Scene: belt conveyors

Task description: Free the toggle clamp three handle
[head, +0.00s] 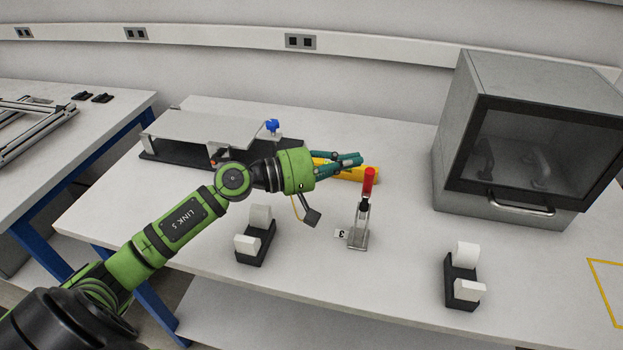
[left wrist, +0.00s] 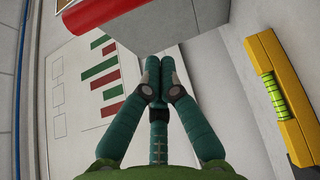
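The toggle clamp (head: 358,236) stands on the white table beside a small label marked 3 (head: 341,234). Its red handle (head: 369,181) points up, nearly upright. My left gripper (head: 358,160) reaches in from the left, with its fingertips close to the top of the red handle in the picture. I see no grip on the handle. In the left wrist view the two fingers (left wrist: 158,62) meet at their tips with nothing visible between them, so the gripper is shut. My right gripper is out of view.
A yellow spirit level (head: 368,173) lies behind the gripper; it also shows in the left wrist view (left wrist: 282,95). Black-and-white holders (head: 256,245) (head: 462,285) flank the clamp. A grey cabinet (head: 450,150) stands at right. An unclear red-edged object (left wrist: 100,14) is near the fingers.

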